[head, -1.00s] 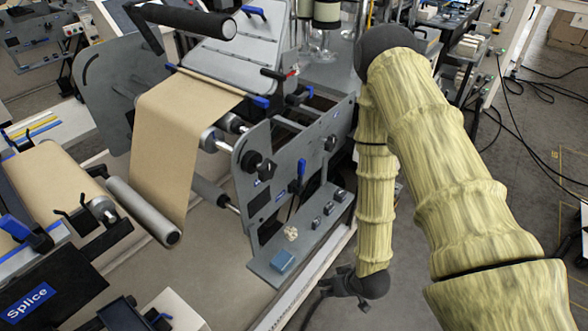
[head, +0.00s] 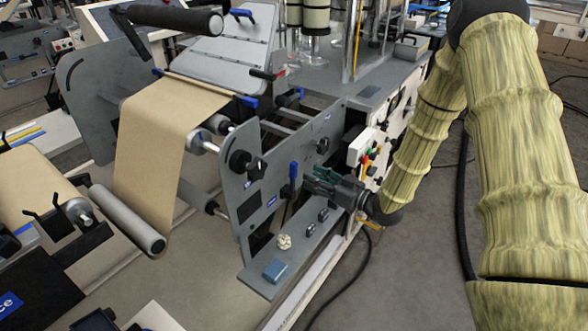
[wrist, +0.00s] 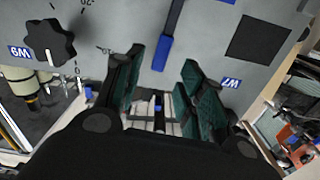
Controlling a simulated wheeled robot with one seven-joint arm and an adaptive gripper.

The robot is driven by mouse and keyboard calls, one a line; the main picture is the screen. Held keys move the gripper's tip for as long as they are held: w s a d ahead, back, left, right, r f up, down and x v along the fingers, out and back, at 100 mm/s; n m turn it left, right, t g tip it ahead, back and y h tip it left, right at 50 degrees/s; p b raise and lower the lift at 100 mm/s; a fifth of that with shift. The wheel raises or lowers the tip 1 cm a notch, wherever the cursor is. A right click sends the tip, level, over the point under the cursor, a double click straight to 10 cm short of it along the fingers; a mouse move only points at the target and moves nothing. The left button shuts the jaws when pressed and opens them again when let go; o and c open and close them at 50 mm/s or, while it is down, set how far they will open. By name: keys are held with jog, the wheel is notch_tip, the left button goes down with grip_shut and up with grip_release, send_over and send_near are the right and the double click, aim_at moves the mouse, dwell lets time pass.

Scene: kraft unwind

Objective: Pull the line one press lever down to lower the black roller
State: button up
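A blue lever (head: 293,172) stands upright on the grey side plate (head: 245,192), just left of my fingertips. In the wrist view the blue lever (wrist: 170,38) lies ahead of the gap between my fingers. My gripper (head: 311,181) is open and reaches in from the right at the lever's height. In the wrist view my gripper (wrist: 162,72) has its two green-padded fingers spread, with nothing held. I see no contact with the lever. A black roller (head: 168,17) shows at the upper left of the head view. Which lever belongs to line one cannot be read.
A black knob (head: 241,161) sits on the plate left of the lever; a knob with a dial (wrist: 48,42) shows in the wrist view. Below my gripper, a grey ledge (head: 262,291) bears a blue block (head: 275,271) and a crumpled pale lump (head: 284,242). Brown paper (head: 155,150) hangs left.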

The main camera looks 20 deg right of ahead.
aim_at(296, 170)
jog(key=p+x, duration=0.1)
jog(key=x, duration=0.7)
grip_shut()
